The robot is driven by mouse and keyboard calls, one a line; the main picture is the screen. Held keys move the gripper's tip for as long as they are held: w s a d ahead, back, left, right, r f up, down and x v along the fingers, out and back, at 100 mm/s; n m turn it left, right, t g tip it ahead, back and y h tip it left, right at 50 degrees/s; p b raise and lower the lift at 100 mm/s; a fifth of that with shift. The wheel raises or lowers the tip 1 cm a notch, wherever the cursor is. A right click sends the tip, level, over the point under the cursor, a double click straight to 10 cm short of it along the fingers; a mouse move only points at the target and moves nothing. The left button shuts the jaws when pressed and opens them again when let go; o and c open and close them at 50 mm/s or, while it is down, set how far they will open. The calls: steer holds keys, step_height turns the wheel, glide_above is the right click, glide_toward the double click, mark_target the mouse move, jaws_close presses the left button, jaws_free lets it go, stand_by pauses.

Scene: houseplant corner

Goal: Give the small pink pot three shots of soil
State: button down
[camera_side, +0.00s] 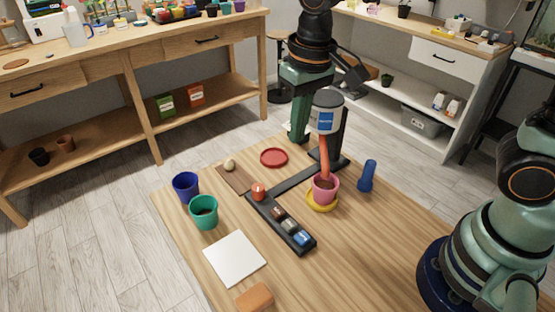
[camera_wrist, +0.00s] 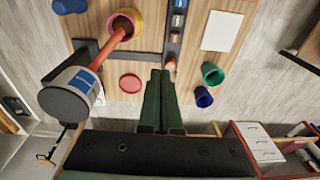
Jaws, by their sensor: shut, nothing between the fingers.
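The small pink pot (camera_side: 325,190) stands upright on a yellow saucer (camera_side: 322,206), with dark soil inside; the wrist view also shows the pot (camera_wrist: 125,18). A grey dispenser with a blue label (camera_side: 326,115) stands above it, and its orange-red spout (camera_side: 324,158) slants down to the pot's mouth. My gripper (camera_side: 298,138) is shut and empty, above the table's far edge beside the dispenser. In the wrist view its fingertips (camera_wrist: 161,72) point toward the strip's orange-knob end.
A blue pot (camera_side: 186,187) and a green pot (camera_side: 204,213) stand left of the strip. The front right tabletop is clear.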

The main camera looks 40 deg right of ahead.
steer(key=g, duration=0.1)
glide_above(279, 211)
step_height(279, 211, down, 3)
steer(key=shift+a+r, duration=0.1)
step_height(279, 211, down, 14)
steer(key=shift+f, duration=0.1)
stand_by(0.6)
